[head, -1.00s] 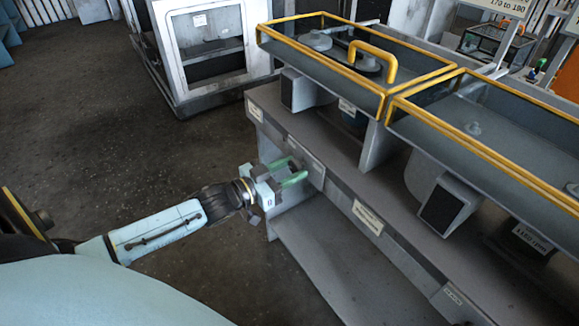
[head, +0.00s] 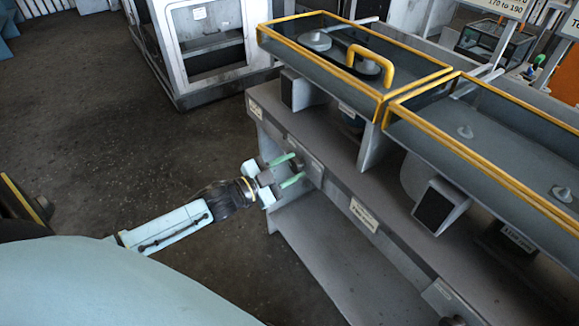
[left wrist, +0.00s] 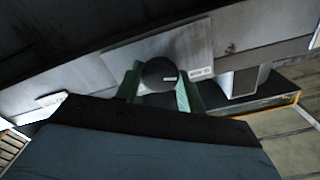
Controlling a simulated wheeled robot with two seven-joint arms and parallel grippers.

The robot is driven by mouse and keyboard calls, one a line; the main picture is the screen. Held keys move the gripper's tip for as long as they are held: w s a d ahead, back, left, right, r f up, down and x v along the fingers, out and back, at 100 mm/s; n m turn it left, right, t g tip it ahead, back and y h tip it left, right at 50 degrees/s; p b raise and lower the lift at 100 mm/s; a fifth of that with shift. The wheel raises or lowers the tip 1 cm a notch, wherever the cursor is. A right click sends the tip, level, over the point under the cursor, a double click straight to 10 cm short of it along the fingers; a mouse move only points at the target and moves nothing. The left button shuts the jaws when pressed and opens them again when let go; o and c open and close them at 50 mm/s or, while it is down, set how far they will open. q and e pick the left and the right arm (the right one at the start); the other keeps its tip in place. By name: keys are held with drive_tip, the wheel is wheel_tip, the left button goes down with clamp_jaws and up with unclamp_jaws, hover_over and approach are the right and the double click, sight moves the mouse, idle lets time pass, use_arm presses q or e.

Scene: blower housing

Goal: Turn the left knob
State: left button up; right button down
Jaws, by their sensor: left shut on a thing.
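The left knob is a round dark knob with a pale mark on its face, and it shows in the left wrist view (left wrist: 158,75) on a grey plate. My left gripper (head: 298,167) has green fingers and reaches the front face of the bench in the head view. In the left wrist view its two fingers (left wrist: 160,88) stand on either side of the knob, and the gripper is shut on it. The knob is small and partly hidden by the fingers in the head view. My right gripper is in no view.
The grey bench (head: 345,180) carries yellow-framed trays (head: 400,88) with a yellow handle (head: 368,60). Another dark knob (head: 452,320) is at the bottom of the head view. A white-framed cabinet (head: 205,50) stands behind.

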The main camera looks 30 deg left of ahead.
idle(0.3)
use_arm(q)
drive_tip(key=o, duration=1)
drive_tip(key=shift+c, duration=0.2)
drive_tip(key=p+v, duration=0.1)
drive_tip(key=v, duration=1.2)
drive_tip(key=shift+s+p, duration=0.2)
drive_tip(key=shift+p, duration=0.15)
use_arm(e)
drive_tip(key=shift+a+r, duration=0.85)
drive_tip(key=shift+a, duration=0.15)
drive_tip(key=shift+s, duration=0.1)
